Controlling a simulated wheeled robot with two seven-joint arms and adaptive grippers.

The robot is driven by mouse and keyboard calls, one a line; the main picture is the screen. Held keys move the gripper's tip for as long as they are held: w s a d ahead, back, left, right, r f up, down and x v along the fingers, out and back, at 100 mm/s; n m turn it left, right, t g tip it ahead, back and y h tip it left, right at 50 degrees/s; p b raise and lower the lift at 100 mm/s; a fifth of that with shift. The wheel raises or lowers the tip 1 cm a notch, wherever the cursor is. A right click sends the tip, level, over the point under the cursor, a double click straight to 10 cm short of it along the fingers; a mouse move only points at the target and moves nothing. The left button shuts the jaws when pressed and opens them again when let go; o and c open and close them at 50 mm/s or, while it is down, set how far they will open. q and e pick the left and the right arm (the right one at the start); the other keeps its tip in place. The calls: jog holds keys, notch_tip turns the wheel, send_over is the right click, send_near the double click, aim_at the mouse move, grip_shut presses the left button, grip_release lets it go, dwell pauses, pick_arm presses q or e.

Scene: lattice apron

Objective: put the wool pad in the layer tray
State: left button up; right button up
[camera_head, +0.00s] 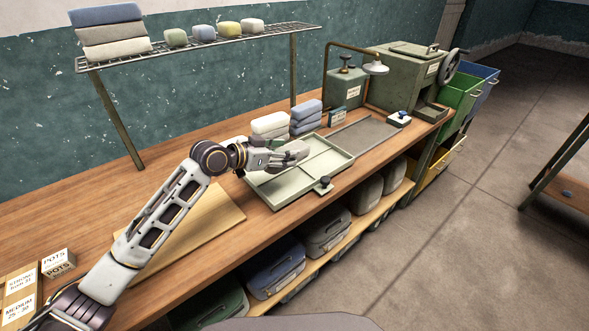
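The layer tray (265,186) is a shallow pale green tray with a low divider, lying on the wooden bench. My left gripper (290,155) reaches in from the left and is low over the tray's back left part. It appears shut on a small light grey pad (299,147), which looks like the wool pad, partly covered by the fingers. I cannot tell whether the pad touches the tray. A stack of white pads (270,123) and a stack of blue-grey pads (306,117) stand just behind the tray. My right gripper is not in view.
A flat grey plate (364,136) and a green machine (405,75) are further right. A wire shelf (215,45) with pads stands above the bench. A bare board (195,232) lies left of the tray.

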pick_arm(q)
notch_tip(320, 180, down, 4)
jog(key=shift+r, duration=0.2)
jog(key=shift+f, duration=0.7)
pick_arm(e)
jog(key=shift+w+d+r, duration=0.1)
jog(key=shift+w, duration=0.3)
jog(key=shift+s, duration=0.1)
pick_arm(q)
jog(key=shift+f, duration=0.1)
jog(key=shift+f, duration=0.3)
notch_tip(320, 180, down, 4)
jog(key=shift+f+b, duration=0.1)
jog(key=shift+b, duration=0.2)
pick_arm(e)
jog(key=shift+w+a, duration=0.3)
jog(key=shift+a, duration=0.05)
